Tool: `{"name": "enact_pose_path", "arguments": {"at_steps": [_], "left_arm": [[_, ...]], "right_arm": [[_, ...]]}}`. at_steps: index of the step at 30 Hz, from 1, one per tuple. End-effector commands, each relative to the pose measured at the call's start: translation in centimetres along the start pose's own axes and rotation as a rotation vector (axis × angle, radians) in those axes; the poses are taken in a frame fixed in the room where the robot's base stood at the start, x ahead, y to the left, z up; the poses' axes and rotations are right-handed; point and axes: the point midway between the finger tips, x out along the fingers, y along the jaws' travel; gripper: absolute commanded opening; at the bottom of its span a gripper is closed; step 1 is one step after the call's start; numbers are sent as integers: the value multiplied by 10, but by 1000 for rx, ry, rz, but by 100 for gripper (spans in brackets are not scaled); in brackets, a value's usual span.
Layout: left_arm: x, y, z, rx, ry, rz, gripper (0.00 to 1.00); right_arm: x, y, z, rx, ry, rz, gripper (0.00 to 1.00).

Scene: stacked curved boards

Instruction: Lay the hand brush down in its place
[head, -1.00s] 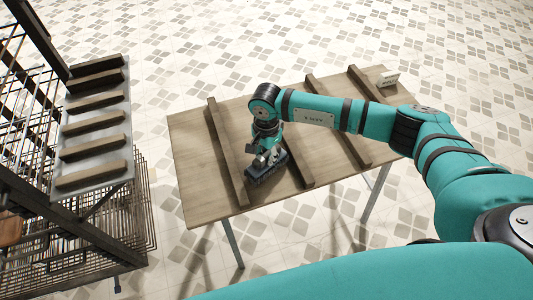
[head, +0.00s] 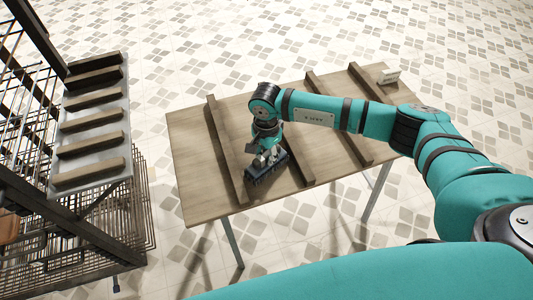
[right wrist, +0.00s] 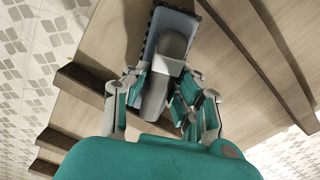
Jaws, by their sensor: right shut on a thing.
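The hand brush (head: 266,175) has a dark body with bristles along its edge. It is at the wooden table, between the left strip and the middle strip, close to the front edge. My right gripper (head: 267,157) is above it and shut on it. In the right wrist view, the right gripper (right wrist: 158,92) has its fingers on both sides of the brush's grey handle (right wrist: 174,48). The brush's blue-grey body with a dark rim extends beyond the fingers. I cannot tell whether the bristles touch the tabletop. My left gripper is not in view.
The table (head: 190,150) carries raised wooden strips, including the left strip (head: 226,150) and middle strip (head: 297,150). A small pale block (head: 389,77) stands at the back right. A wire rack (head: 35,215) with a slatted grey board (head: 97,127) stands at the left.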

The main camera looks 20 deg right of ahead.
Motion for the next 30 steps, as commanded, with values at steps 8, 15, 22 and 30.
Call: {"name": "enact_pose_path", "arguments": {"at_steps": [8, 15, 22, 30], "left_arm": [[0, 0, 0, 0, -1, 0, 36], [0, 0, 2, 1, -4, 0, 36], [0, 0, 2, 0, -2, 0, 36], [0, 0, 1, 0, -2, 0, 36]], "right_arm": [[0, 0, 0, 0, 0, 0, 50], [0, 0, 0, 0, 0, 0, 50], [-28, -2, 0, -2, 0, -5, 50], [-85, -1, 0, 0, 0, -4, 50]]}}
